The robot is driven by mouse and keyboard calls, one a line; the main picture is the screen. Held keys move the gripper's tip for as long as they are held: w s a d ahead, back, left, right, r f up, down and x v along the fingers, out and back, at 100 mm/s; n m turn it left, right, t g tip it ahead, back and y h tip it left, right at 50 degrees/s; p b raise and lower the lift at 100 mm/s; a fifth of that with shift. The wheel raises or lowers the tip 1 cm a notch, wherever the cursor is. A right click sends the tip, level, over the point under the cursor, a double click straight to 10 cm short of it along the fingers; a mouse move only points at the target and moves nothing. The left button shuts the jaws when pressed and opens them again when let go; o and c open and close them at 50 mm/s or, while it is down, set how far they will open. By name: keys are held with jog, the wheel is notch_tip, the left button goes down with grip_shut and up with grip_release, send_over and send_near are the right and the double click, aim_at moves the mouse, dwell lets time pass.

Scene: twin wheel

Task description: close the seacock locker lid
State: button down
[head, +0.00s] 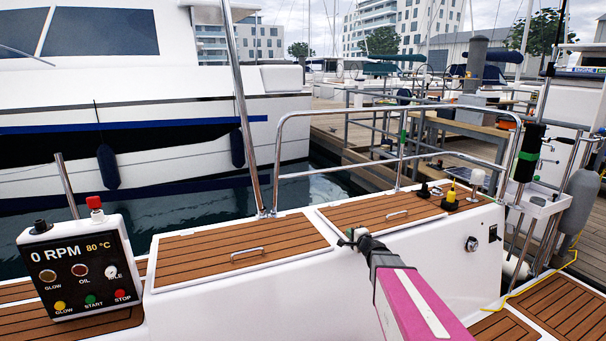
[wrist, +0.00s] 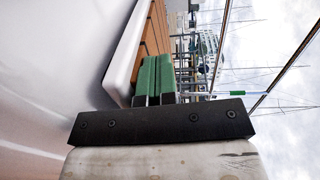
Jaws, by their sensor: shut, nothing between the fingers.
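Two teak-slatted lids with white rims are set in the white deck moulding, a left lid (head: 205,243) and a right lid (head: 375,207). Both look flat and down in the head view. I cannot tell which one is the seacock locker lid. The left lid has a metal handle (head: 247,254) near its front edge, and the right lid has a similar handle (head: 397,214). My gripper (head: 349,237) is at the front edge of the moulding, by the right lid's near left corner. Its green fingers (wrist: 155,80) are together and hold nothing. Contact with the moulding is unclear.
An engine panel (head: 83,268) stands at the left. Black and yellow fittings (head: 450,197) sit right of the right lid. A steel rail (head: 390,112) runs behind the lids. A dark switch (head: 493,233) is on the white front wall. Water lies beyond.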

jog(key=shift+f, duration=0.3)
jog(key=shift+s, duration=0.1)
jog(key=shift+r+v, duration=0.2)
jog(key=shift+v, duration=0.8)
jog(key=shift+r+v, duration=0.2)
jog(key=shift+v, duration=0.8)
jog(key=shift+r+v, duration=0.2)
jog(key=shift+v, duration=0.75)
jog(key=f+v, duration=0.1)
jog(key=v, duration=0.9)
jog(key=shift+s+r, duration=0.35)
jog(key=shift+r, duration=0.1)
jog(key=shift+d, duration=0.1)
